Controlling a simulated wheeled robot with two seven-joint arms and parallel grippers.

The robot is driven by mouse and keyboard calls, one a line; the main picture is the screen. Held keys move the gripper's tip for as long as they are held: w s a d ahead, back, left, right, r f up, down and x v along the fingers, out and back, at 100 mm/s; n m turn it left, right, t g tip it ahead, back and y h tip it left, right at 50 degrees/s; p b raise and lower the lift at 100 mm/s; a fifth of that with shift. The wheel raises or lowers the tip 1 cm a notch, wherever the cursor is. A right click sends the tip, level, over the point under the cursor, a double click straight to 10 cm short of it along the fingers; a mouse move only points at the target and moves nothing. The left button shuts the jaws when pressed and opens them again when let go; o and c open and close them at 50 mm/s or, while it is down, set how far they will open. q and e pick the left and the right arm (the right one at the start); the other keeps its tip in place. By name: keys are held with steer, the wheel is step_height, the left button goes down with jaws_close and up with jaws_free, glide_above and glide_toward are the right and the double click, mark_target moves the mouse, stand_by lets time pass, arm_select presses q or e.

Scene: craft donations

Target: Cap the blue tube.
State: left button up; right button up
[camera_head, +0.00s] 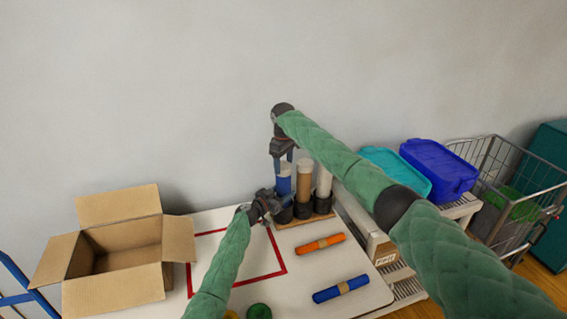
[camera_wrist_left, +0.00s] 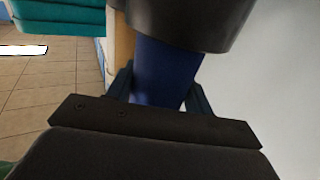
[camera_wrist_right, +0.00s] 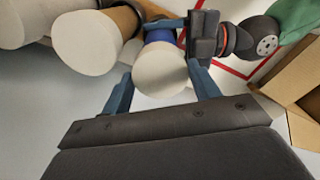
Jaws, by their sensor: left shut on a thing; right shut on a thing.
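The blue tube (camera_head: 283,184) stands upright in a black cup at the left end of a small rack, by the wall. My left gripper (camera_head: 273,202) is shut on the tube low down, just above the cup. The tube (camera_wrist_left: 160,75) fills the space between its fingers in the left wrist view. My right gripper (camera_head: 283,153) points down over the tube and is shut on a white round cap (camera_wrist_right: 160,75). The cap lines up with the tube top, with blue showing beneath it. I cannot tell whether it is fully seated.
A brown tube (camera_head: 304,174) and a whitish tube (camera_head: 323,180) stand close on the right. An orange roll (camera_head: 310,247) and a blue roll (camera_head: 340,290) lie on the table. An open cardboard box (camera_head: 113,287) is at left, beside a red taped outline (camera_head: 262,278).

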steer(key=shift+f, duration=0.2)
steer(key=o, duration=1)
step_height(320, 180, up, 12)
arm_select(q)
steer(key=o, duration=1.5)
